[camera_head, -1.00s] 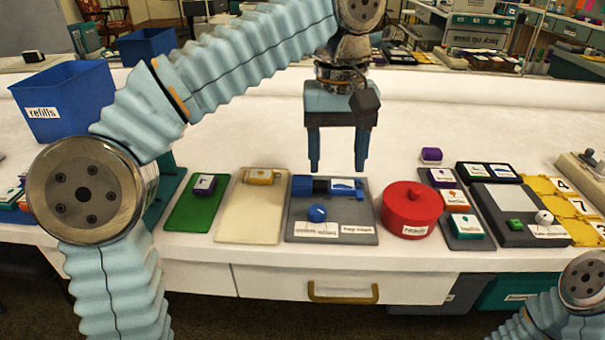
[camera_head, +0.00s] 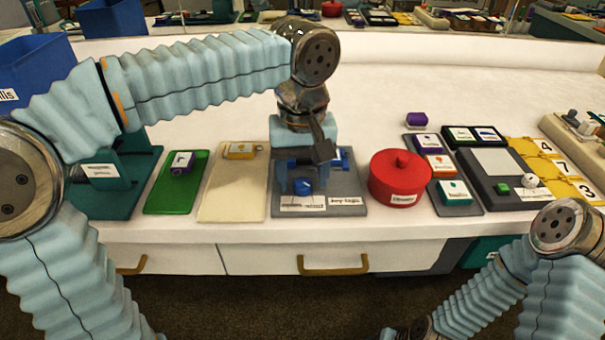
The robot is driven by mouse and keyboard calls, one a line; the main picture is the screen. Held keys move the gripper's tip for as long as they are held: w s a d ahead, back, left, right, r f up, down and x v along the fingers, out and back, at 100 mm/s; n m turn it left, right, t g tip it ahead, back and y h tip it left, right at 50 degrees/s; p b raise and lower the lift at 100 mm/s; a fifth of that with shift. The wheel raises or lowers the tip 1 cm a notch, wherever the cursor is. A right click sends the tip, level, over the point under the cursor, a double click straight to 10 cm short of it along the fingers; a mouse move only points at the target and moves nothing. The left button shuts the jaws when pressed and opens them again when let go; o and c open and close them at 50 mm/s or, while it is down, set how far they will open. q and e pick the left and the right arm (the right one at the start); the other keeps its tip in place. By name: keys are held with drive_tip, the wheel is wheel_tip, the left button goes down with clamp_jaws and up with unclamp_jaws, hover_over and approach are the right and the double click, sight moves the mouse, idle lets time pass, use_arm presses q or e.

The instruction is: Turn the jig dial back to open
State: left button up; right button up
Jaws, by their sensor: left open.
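The jig is a grey plate (camera_head: 347,204) with white labels along its front edge and blue blocks (camera_head: 347,160) at its back, partly hidden by my gripper. Its round blue dial (camera_head: 303,187) sits near the front left of the plate. My left gripper (camera_head: 300,187) points down over the jig, open, with its fingers at or around the dial. I cannot tell whether the fingers touch it. My right arm shows at the lower right, and its gripper cannot be made out.
A red lidded pot (camera_head: 398,183) stands close to the jig's right. A cream board (camera_head: 232,195) and a green board (camera_head: 163,198) lie to its left. A grey tray (camera_head: 463,208) with labelled blocks is further right.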

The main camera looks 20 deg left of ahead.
use_arm(q)
drive_tip(key=shift+f, duration=0.25)
drive_tip(key=c, duration=1)
drive_tip(key=shift+c, duration=0.2)
